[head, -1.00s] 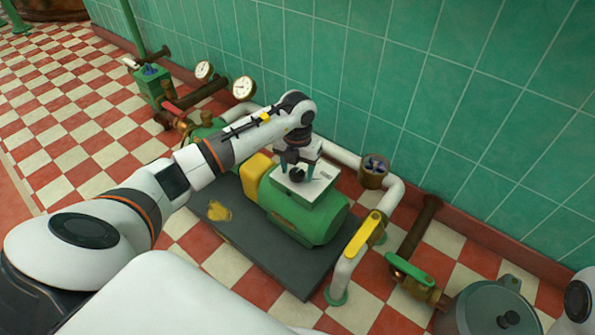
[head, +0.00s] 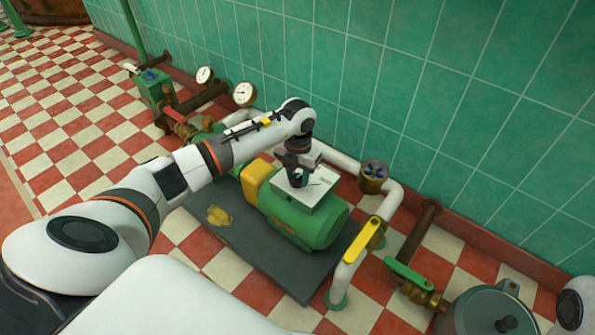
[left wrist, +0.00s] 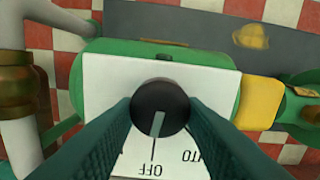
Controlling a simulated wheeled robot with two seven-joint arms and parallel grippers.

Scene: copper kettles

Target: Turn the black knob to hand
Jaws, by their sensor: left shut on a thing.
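The black knob (left wrist: 160,108) sits on a white panel (left wrist: 205,82) on top of the green pump motor (head: 300,226). In the left wrist view its grey pointer line points down toward the word OFF. Part of AUTO shows to the right of OFF; no HAND label is visible, and the left finger covers part of the panel. My left gripper (head: 297,180) reaches down over the panel. Its two dark green fingers (left wrist: 160,118) are shut on the knob from both sides. In the head view the gripper hides the knob. My right gripper is not in view.
The motor, with a yellow coupling (head: 256,180), stands on a dark base plate (head: 238,242). A pipe with a yellow lever (head: 362,240) stands right of it. A green lever valve (head: 409,273) and a grey lidded pot (head: 488,312) are further right. A tiled wall rises behind.

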